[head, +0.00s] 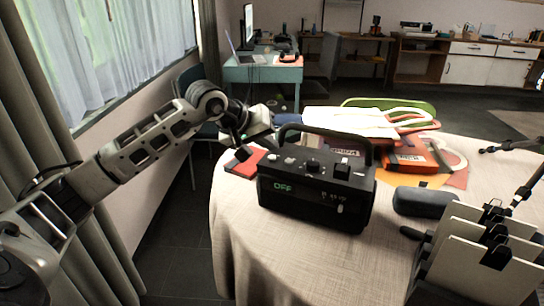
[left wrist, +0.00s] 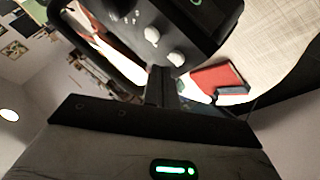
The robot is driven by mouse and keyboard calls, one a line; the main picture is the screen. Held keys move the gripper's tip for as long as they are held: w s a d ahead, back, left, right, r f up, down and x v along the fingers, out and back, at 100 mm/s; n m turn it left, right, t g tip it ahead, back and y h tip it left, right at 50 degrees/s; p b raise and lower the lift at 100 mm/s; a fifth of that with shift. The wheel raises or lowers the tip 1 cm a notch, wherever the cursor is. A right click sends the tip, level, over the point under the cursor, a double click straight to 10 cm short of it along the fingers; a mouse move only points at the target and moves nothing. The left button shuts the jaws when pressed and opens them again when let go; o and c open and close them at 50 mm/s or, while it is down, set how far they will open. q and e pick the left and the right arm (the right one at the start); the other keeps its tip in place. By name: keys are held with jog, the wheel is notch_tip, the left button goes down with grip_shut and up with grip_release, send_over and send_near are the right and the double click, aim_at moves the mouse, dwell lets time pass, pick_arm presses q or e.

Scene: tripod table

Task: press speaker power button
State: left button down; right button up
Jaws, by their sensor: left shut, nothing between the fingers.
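The black speaker (head: 315,208) stands upright on the round table, with a carry handle over its top. Its front shows green "OFF" lettering. Several pale and dark knobs or buttons sit along its upper face; I cannot tell which is the power button. The speaker (left wrist: 205,18) also fills the top of the left wrist view, with two pale knobs (left wrist: 176,59) near the fingers. My left gripper (head: 243,153) is shut and empty, at the speaker's upper left corner. Its fingers also show in the left wrist view (left wrist: 160,82); contact cannot be told.
A red book (head: 240,168) lies left of the speaker. An orange box (head: 410,160) and white folded items (head: 350,122) lie behind it. A dark case (head: 424,202) and a rack of pale panels (head: 475,255) stand to the right. The tablecloth (head: 290,262) in front is clear.

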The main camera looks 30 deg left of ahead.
aim_at(268, 162)
dwell(0.4)
pick_arm(q)
jog(key=shift+f, duration=0.1)
jog(key=shift+f+b, duration=0.35)
jog(key=shift+b, duration=0.2)
jog(key=shift+f+b, duration=0.4)
dwell(0.5)
jog(key=shift+r, duration=0.1)
jog(key=shift+r+p, duration=0.45)
jog(key=shift+r, duration=0.25)
notch_tip(268, 162, up, 5)
jog(key=p, duration=0.3)
dwell(0.4)
